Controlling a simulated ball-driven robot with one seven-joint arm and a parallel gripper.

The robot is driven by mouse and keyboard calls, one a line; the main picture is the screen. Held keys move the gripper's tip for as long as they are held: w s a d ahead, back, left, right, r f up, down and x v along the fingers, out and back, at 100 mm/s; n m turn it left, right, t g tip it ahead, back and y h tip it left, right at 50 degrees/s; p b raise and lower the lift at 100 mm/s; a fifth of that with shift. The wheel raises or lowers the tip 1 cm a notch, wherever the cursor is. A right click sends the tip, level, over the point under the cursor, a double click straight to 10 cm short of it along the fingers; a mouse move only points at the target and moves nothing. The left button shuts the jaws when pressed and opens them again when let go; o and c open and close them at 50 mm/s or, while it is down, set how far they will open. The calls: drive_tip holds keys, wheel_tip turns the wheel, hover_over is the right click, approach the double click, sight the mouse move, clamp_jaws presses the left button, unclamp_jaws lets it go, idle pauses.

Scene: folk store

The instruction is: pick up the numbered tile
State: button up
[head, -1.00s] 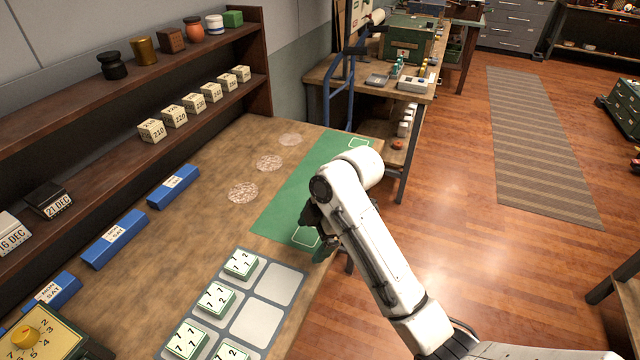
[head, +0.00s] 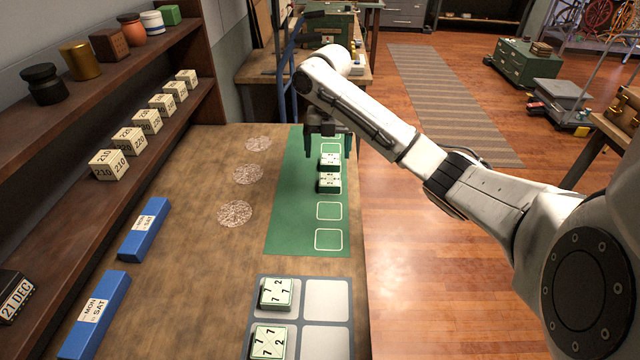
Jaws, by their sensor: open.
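Numbered tiles sit in two places. Two small white-and-green tiles lie on the green mat (head: 285,222), the farther tile (head: 330,161) just in front of the nearer tile (head: 329,184)'s far side. Two more show on the grey tray (head: 326,329), the upper tile (head: 276,293) and the lower tile (head: 268,343), both in its left column. My gripper (head: 328,153) points down above the far part of the green mat, close to the farther tile. Its jaws are open; whether they touch that tile I cannot tell.
White outlined slots (head: 329,240) on the near part of the mat are empty. Blue MON–SAT blocks (head: 143,229) and a shelf with cream numbered cubes (head: 108,165) stand at left. Round speckled patches (head: 235,213) mark the bare tabletop.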

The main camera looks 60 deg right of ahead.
sight(330, 179)
wheel_tip(330, 179, down, 4)
drive_tip(key=shift+s+d+f+p, duration=0.1)
drive_tip(key=shift+f+p, duration=0.1)
drive_tip(key=shift+f, duration=0.7)
drive_tip(key=shift+s+a+f+p, duration=0.1)
drive_tip(key=shift+s+f+p, duration=0.1)
drive_tip(key=shift+f, duration=0.65)
drive_tip(key=shift+s+d+f+p, duration=0.1)
drive_tip(key=shift+f+p, duration=0.1)
drive_tip(key=shift+f, duration=0.7)
drive_tip(key=shift+c, duration=0.3)
drive_tip(key=shift+r, duration=0.1)
drive_tip(key=c, duration=1.2)
